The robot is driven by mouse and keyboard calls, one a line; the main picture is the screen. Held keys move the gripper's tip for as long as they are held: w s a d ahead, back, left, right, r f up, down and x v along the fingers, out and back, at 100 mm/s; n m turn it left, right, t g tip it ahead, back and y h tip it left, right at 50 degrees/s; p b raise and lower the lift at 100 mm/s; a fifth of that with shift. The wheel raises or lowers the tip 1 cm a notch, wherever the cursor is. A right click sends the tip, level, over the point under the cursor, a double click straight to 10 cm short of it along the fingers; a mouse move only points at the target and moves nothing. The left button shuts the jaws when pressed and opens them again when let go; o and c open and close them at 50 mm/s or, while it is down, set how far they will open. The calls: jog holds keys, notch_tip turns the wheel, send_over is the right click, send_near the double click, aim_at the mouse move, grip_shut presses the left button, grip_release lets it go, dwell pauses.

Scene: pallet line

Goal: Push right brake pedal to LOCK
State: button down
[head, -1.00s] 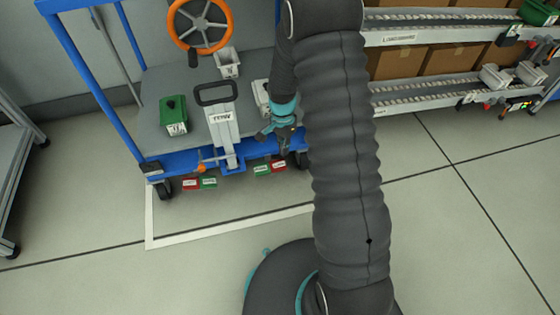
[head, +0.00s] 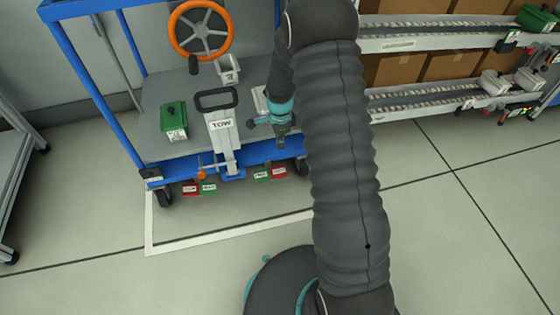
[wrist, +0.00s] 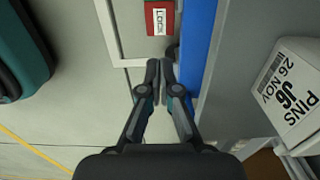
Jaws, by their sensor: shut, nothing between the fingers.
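The right brake pedal shows in the head view as a green plate (head: 261,175) beside a red plate (head: 279,172), low at the cart's front edge near its right wheel. The red plate, marked LOCK, also shows at the top of the wrist view (wrist: 160,19). My gripper (head: 281,145) points down in front of the cart, above the red plate in the picture. In the wrist view its fingers (wrist: 160,66) are together and empty, just below the red plate in the picture. I cannot tell whether they touch it.
The blue cart frame (head: 98,88) carries a green box (head: 173,120), a handle marked TOW (head: 222,128) and an orange wheel (head: 201,30). Another red plate (head: 189,188) and green plate (head: 208,187) sit left. A white box (wrist: 285,95) is close right of my fingers.

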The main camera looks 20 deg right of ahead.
aim_at(283, 171)
notch_tip(283, 171, down, 14)
jog(key=shift+r+b, duration=0.1)
jog(key=shift+b, duration=0.8)
jog(key=shift+d+f+b, duration=0.2)
jog(key=shift+f+b, duration=0.7)
jog(key=shift+s+d+f+b, duration=0.1)
jog(key=shift+d+f+b, duration=0.05)
jog(key=shift+f+b, duration=0.15)
jog(key=shift+d, duration=0.1)
jog(key=d+r+p, duration=0.3)
jog(key=r, duration=1.1)
jog(key=shift+w+d+r+p, duration=0.15)
jog(key=shift+w+r+p, duration=0.05)
jog(key=shift+r+p, duration=0.15)
